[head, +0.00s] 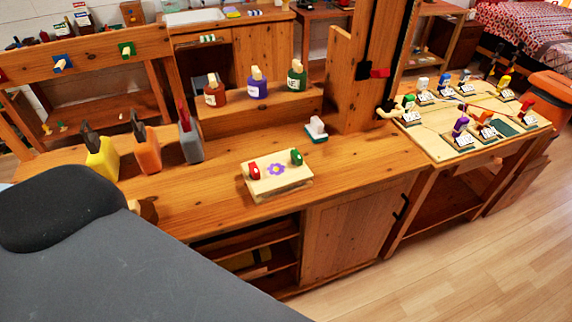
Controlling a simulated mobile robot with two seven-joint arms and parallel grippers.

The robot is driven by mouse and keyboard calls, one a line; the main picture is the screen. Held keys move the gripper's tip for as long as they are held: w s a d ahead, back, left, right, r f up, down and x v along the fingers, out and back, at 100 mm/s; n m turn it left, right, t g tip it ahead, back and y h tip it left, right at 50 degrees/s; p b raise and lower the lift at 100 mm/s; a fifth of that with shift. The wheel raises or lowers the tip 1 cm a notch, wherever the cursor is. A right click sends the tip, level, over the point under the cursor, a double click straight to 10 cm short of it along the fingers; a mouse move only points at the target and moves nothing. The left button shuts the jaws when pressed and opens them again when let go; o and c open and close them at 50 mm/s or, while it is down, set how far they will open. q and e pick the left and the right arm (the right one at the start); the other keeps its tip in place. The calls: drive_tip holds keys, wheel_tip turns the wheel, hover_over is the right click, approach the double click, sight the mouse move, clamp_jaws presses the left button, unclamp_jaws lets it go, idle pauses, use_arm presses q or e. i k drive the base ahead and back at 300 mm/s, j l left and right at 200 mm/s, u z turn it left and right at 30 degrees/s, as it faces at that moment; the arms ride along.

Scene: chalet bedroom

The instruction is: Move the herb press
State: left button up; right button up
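The herb press (265,187) appears to be the small light wooden block with a purple flower on its top. It lies flat on the wooden workbench (215,190), near the front edge. A red knob (254,170) and a green knob (296,157) stand on its top. Nothing touches it from above. Neither of my grippers shows in the head view. A large dark grey shape, which seems to be part of my own body, covers the lower left and hides that end of the bench.
A small white-and-green object (316,129) stands behind the press. Three labelled bottles stand on a raised shelf (262,110). A side table (440,143) holds several colourful small items.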

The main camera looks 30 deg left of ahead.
sight(280, 178)
drive_tip(key=i+l, duration=0.2)
drive_tip(key=l, duration=0.15)
drive_tip(key=i+l, duration=0.15)
drive_tip(key=l, duration=0.2)
drive_tip(key=i+l, duration=0.2)
drive_tip(key=l, duration=0.15)
drive_tip(key=i+l, duration=0.15)
drive_tip(key=l, duration=0.2)
drive_tip(key=i+l, duration=0.2)
drive_tip(key=l, duration=0.15)
drive_tip(key=u, duration=1.2)
